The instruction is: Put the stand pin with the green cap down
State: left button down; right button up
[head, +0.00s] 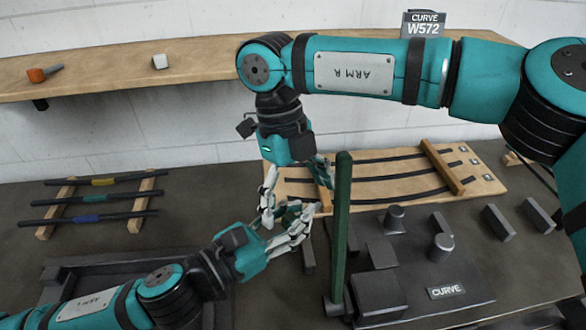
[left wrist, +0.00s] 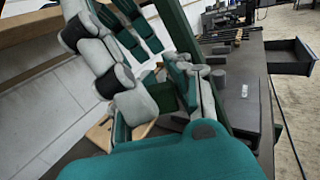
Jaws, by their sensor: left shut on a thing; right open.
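My left gripper (head: 288,226) is shut, low in the middle of the head view. Its fingers largely hide what it holds. A dark green bit shows among them, but I cannot tell whether it is the stand pin's cap. No stand pin with a green cap shows clearly elsewhere.
A tall green post (head: 342,230) stands right beside the grippers. A dark base with blocks, short cylinders and a CURVE label (head: 446,292) lies right. Behind is a wooden board with curved rods (head: 385,175). A rack of banded rods (head: 95,200) lies left, below a wooden shelf (head: 120,65).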

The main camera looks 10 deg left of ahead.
jog(key=shift+x, duration=0.95)
jog(key=c, duration=1.4)
pick_arm(q)
jog(key=c, duration=1.1)
grip_release()
pick_arm(e)
jog(key=shift+o, duration=0.2)
